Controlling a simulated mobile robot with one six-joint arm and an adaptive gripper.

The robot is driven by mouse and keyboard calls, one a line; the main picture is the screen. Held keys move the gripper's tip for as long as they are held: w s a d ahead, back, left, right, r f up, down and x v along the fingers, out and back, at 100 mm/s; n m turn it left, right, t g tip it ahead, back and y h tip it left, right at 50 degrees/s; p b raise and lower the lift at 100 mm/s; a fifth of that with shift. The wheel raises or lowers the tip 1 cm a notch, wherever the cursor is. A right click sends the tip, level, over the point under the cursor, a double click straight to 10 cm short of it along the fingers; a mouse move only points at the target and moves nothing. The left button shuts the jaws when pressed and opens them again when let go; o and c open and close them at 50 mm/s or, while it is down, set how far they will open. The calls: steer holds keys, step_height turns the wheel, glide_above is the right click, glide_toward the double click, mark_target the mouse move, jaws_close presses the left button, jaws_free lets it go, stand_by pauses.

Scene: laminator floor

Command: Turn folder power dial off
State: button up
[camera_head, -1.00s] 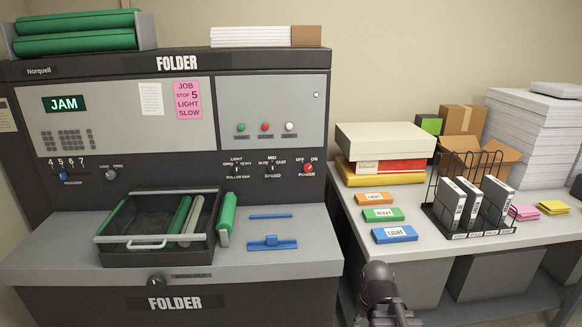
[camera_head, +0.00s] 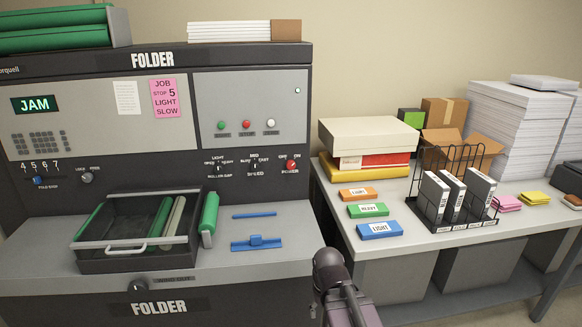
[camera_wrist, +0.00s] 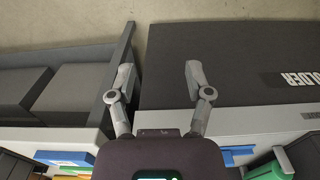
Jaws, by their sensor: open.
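The folder (camera_head: 150,80) is a large dark machine with a grey panel; its display reads JAM. The red power dial (camera_head: 291,165) sits at the lower right of the control panel, under OFF and ON marks, above the POWER label. Its pointer is too small to read surely. My arm shows at the bottom centre of the head view, below and right of the dial. My gripper (camera_wrist: 157,80) is open and empty in the wrist view, with its fingers apart over the floor and the folder's dark front. The dial is not visible in the wrist view.
An open tray (camera_head: 95,257) with rollers stands on the folder's ledge, beside a green roller (camera_head: 209,214) and a blue tool (camera_head: 256,243). A table (camera_head: 345,215) at right holds boxes, labelled blocks, a wire rack (camera_head: 440,216) and paper stacks.

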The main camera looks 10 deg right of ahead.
steer(key=shift+o, duration=0.6)
steer(key=shift+w+a, duration=0.1)
steer(key=shift+w, duration=0.2)
steer(key=w+a+r+m+t+y+b, duration=0.1)
steer(key=w+a+r+m+t+y, duration=0.15)
steer(key=w, duration=0.65)
steer(key=w+a+r+m+t+y, duration=0.2)
steer(key=w+a+m+t, duration=0.15)
steer(key=w, duration=0.55)
steer(key=w+a+r+m+t+y+b, duration=0.1)
steer(key=w+a+r+m+t+y, duration=0.2)
steer(key=w, duration=0.6)
steer(key=m+t+h+b, duration=0.2)
steer(key=m+t+h, duration=0.7)
steer(key=m, duration=1)
glide_toward(291, 166)
steer(key=s, duration=0.3)
steer(key=shift+s+d+y, duration=0.1)
steer(key=shift+y, duration=0.15)
steer(key=w, duration=1.3)
steer(key=shift+w+d, duration=0.25)
steer(key=shift+w, duration=0.15)
